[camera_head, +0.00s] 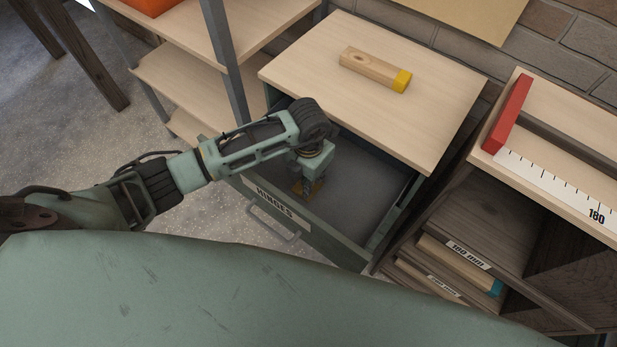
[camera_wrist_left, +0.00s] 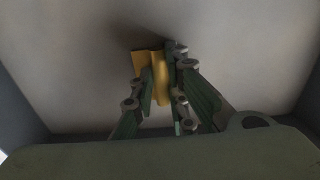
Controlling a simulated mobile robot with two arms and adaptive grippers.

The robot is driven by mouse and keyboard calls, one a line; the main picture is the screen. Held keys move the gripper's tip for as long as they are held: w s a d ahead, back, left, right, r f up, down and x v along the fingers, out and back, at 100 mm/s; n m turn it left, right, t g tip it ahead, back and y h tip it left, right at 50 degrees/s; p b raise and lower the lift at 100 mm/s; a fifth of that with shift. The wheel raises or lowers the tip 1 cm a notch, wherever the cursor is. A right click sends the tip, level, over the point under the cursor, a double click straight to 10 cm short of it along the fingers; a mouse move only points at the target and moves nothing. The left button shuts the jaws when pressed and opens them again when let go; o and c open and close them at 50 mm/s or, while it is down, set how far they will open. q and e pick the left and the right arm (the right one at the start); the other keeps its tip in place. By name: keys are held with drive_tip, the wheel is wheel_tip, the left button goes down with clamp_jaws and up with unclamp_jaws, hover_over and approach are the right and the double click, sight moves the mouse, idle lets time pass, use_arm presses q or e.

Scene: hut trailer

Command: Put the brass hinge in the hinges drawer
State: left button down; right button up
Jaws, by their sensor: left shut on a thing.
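The drawer labelled HINGES (camera_head: 330,232) is pulled open under a wood-topped cabinet; its grey inside looks otherwise empty. My left gripper (camera_head: 308,187) reaches down into the drawer, near its front panel. It is shut on the brass hinge (camera_head: 317,187). In the left wrist view the hinge (camera_wrist_left: 150,75) shows yellow between the fingers of my left gripper (camera_wrist_left: 162,90), over the grey drawer floor. I cannot tell whether the hinge touches the floor. My right gripper is not in view.
A wooden block with a yellow end (camera_head: 375,69) lies on the cabinet top (camera_head: 430,100). Shelves (camera_head: 180,85) stand at the left. At the right a bench carries a red stop (camera_head: 507,112) and a scale (camera_head: 560,185), above labelled slots holding wooden pieces (camera_head: 460,263).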

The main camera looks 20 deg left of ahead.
use_arm(q)
drive_tip(key=shift+f, duration=0.15)
drive_tip(key=c, duration=1.7)
unclamp_jaws()
drive_tip(key=shift+c, duration=0.2)
wheel_tip(320, 180, up, 12)
drive_tip(key=shift+r+b, duration=0.2)
drive_tip(key=shift+b, duration=0.1)
